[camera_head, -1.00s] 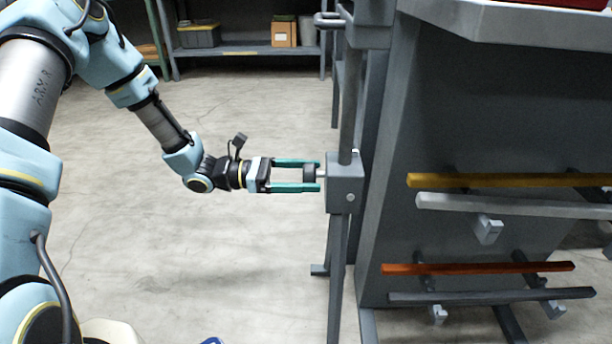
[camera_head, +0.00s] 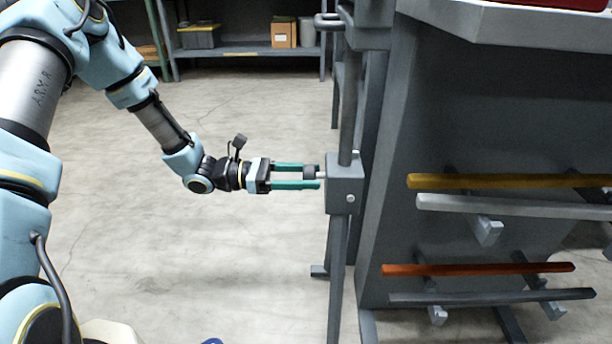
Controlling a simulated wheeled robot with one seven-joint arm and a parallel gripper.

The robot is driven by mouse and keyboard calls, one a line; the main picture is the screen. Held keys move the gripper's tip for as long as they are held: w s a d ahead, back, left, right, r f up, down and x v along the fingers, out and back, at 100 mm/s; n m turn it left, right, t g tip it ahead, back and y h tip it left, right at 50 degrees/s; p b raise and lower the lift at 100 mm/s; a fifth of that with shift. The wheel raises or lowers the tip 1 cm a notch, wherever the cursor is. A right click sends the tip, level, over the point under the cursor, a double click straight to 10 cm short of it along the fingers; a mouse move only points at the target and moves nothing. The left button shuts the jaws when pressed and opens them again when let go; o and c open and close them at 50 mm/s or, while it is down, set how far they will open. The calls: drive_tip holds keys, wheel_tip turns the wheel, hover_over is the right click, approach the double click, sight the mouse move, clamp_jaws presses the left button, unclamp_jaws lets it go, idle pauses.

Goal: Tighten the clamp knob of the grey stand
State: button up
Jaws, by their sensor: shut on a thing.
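The grey stand (camera_head: 346,120) rises upright at the centre, with a grey clamp block (camera_head: 345,184) partway up its post. A dark round clamp knob (camera_head: 309,172) sticks out from the left side of the block on a short pale stem. My gripper (camera_head: 308,178) comes in level from the left. Its two teal fingers are shut on the knob, one on the far side and one on the near side. The fingertips end just short of the block. The near finger hides part of the knob.
A large dark grey panel (camera_head: 400,230) stands close to the right of the stand. Yellow (camera_head: 500,182), white, orange (camera_head: 480,269) and grey bars lie on brackets on it. A shelf (camera_head: 250,50) with boxes is at the back.

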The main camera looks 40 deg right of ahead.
drive_tip(key=m+p, duration=0.1)
drive_tip(key=m, duration=0.3)
drive_tip(key=shift+w+r+p, duration=0.1)
drive_tip(key=shift+p, duration=0.2)
drive_tip(key=m+p, duration=0.1)
drive_tip(key=m, duration=0.5)
drive_tip(key=m+p, duration=0.1)
drive_tip(key=m, duration=0.3)
drive_tip(key=m+p, duration=0.1)
drive_tip(key=m, duration=0.4)
drive_tip(key=shift+m, duration=0.3)
idle(0.3)
drive_tip(key=o, duration=1.4)
